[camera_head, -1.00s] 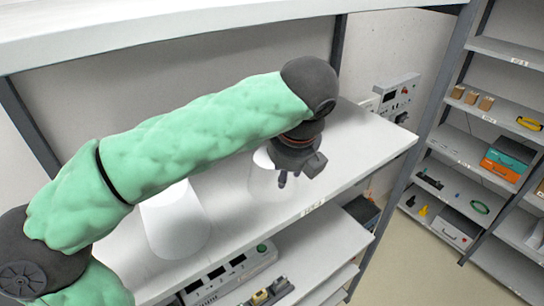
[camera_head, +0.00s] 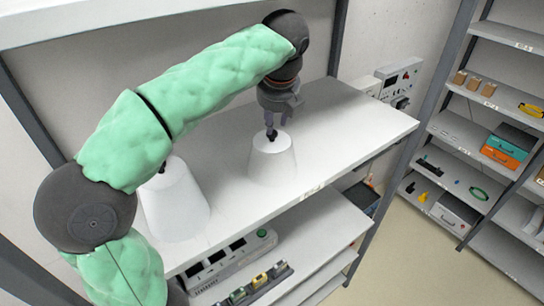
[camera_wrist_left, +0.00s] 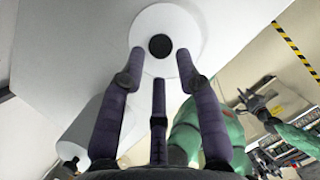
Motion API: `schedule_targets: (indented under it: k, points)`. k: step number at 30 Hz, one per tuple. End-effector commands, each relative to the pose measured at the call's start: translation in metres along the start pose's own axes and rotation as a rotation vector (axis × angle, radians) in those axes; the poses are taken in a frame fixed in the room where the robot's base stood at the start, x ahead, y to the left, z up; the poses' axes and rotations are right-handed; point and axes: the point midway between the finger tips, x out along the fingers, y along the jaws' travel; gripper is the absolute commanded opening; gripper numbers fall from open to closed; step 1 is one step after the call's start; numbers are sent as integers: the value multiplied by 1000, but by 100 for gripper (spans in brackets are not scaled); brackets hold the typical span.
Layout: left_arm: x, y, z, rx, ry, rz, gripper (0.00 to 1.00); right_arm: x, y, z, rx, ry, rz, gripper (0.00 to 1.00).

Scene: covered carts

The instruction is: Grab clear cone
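A pale, whitish cone (camera_head: 273,165) with a dark knob on its flat top stands upright on the white shelf; I cannot tell if it is see-through. A second, similar cone (camera_head: 176,208) stands to its left, partly behind my left arm. My left gripper (camera_head: 271,132) points down right over the right cone's top. In the left wrist view its three dark fingers are spread around the cone's top (camera_wrist_left: 185,22) and black knob (camera_wrist_left: 160,46), with gaps visible. The second cone (camera_wrist_left: 85,135) is at lower left there. A green arm and dark gripper (camera_wrist_left: 262,103), seemingly my right, show at right, small and unclear.
The shelf (camera_head: 345,130) is clear to the right of the cones. An upper shelf (camera_head: 120,15) hangs above. A power strip (camera_head: 225,262) and a tray of small parts (camera_head: 255,285) lie on the lower shelf. A storage rack (camera_head: 480,130) stands at right.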

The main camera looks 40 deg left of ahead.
Motion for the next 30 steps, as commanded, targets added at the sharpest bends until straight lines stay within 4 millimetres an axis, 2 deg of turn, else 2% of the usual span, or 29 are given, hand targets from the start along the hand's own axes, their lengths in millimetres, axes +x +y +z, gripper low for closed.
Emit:
schedule_targets:
  k: [13, 23, 24, 27, 30]
  points:
    - [46, 0, -3, -1, 2, 1, 34, 38, 14, -1, 0, 0, 0, 54]
    - [48, 0, -1, 0, 1, 0, 34, 40, 14, -2, 0, 0, 0, 54]
    - [48, 0, -1, 0, 1, 0, 28, 40, 14, -2, 0, 0, 0, 54]
    - [48, 0, -1, 0, 1, 0, 0, 40, 14, -2, 0, 0, 0, 54]
    - [48, 0, -1, 0, 1, 0, 0, 40, 14, -2, 0, 0, 0, 54]
